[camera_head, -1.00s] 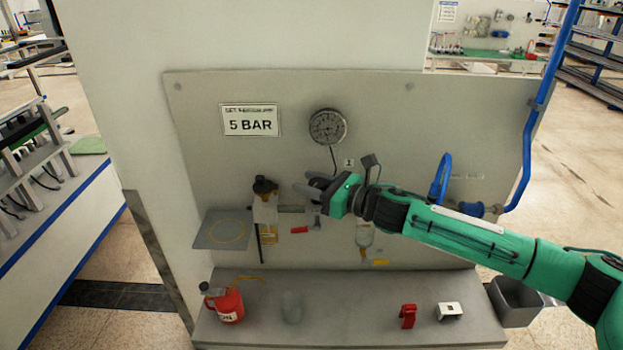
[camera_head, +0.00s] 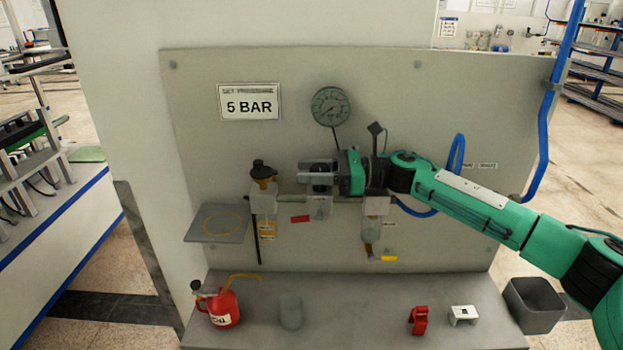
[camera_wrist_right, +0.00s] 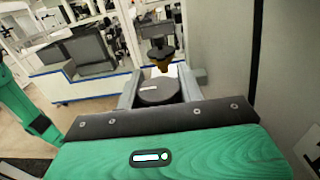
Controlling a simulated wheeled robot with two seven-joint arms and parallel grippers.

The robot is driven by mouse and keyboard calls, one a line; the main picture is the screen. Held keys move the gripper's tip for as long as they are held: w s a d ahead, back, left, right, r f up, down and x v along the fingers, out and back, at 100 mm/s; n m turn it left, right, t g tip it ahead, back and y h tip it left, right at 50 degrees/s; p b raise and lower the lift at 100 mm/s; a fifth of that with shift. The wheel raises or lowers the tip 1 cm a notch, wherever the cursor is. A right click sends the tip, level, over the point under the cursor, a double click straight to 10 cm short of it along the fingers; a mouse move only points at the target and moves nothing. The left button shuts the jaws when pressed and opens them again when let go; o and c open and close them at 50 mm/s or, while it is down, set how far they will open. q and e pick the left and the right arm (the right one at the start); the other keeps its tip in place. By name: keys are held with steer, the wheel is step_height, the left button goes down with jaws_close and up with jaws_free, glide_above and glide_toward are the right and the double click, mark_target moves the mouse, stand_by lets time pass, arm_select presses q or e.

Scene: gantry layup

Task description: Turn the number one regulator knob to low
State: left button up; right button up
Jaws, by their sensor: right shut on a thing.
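My right gripper (camera_head: 322,175) reaches in from the right at the middle of the grey panel. Its two fingers are shut on the dark round regulator knob (camera_wrist_right: 158,92), one finger on each side in the right wrist view. In the head view the knob is mostly hidden by the fingers; the grey regulator body (camera_head: 319,208) shows below them. No low mark or number on the knob can be read. The round gauge (camera_head: 331,106) is above the gripper, its reading too small to tell. My left gripper is not in view.
A unit with a black top (camera_head: 263,170) stands left of the gripper, and a filter bowl (camera_head: 371,229) hangs to the right. A "5 BAR" sign (camera_head: 249,102) is upper left. The shelf below holds a red oil can (camera_head: 224,308), a grey cup (camera_head: 291,310) and a red clip (camera_head: 418,320).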

steer(key=shift+r, duration=0.15)
steer(key=o, duration=0.8)
steer(key=shift+c, duration=0.2)
steer(key=shift+o, duration=1.1)
